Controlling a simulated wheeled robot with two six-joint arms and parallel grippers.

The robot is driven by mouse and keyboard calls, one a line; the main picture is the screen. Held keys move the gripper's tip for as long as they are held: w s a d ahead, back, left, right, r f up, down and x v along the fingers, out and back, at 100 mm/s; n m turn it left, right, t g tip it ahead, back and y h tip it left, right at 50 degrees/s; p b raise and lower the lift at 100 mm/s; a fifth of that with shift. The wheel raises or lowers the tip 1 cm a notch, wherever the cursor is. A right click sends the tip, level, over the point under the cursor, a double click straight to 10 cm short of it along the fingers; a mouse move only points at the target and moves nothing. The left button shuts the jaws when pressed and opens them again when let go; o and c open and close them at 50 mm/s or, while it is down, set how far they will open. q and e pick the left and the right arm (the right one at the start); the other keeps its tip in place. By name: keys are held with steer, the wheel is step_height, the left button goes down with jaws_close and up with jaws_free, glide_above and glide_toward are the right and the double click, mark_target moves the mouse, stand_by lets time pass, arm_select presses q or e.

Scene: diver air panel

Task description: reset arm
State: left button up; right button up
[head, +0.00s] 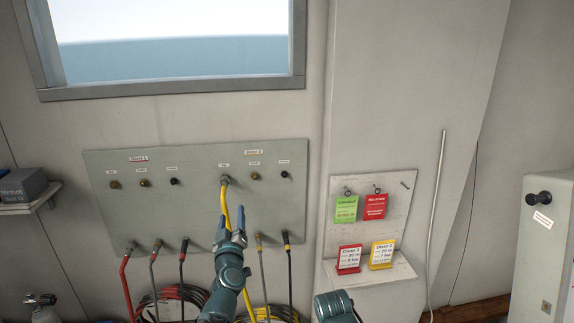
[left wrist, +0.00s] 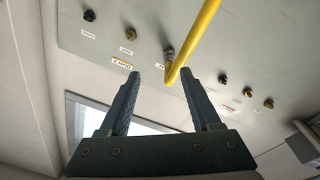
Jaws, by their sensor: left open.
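My left gripper (head: 231,213) is open in front of the grey air panel (head: 200,208), below its upper row of fittings. In the left wrist view its two fingers (left wrist: 160,74) stand apart with nothing held between them. A yellow hose (head: 226,202) has its end on the upper middle fitting (head: 225,181) and hangs down behind the gripper. The left wrist view shows the yellow hose (left wrist: 203,24) on its fitting, beyond the fingertips. My right gripper is not in view; a piece of my right arm shows at the bottom edge.
Red and grey hoses (head: 126,278) hang along the panel's lower edge, with coiled hoses below. To the right, a tag board (head: 400,213) holds green and red tags, above a ledge with red and yellow cards. A grey cabinet (head: 545,250) stands far right. A window (head: 170,60) is above.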

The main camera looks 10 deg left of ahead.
arm_select(q)
steer(key=s+d+f+m+g+h+b, duration=0.25)
steer(key=d+f+m+g+h, duration=0.2)
steer(key=d+f, duration=0.5)
steer(key=s+d+f+m+g+h+b, duration=0.1)
steer(key=s+d+f+m+g+h, duration=0.2)
steer(key=d+f+m+h, duration=0.65)
steer(key=s+d+f+n+g+y+b, duration=0.15)
steer(key=s+d+f+g+y, duration=0.25)
steer(key=s+f+g+y, duration=0.4)
steer(key=s+a+f+g+y, duration=0.1)
steer(key=s+a+f, duration=0.1)
steer(key=s, duration=0.3)
steer(key=s+a+f+g+y+b, duration=0.1)
steer(key=s+a+f+g, duration=0.1)
steer(key=s, duration=0.4)
steer(key=shift+s+a+y+b, duration=0.2)
steer(key=shift+a+y+b, duration=0.1)
steer(key=shift+a+y, duration=0.15)
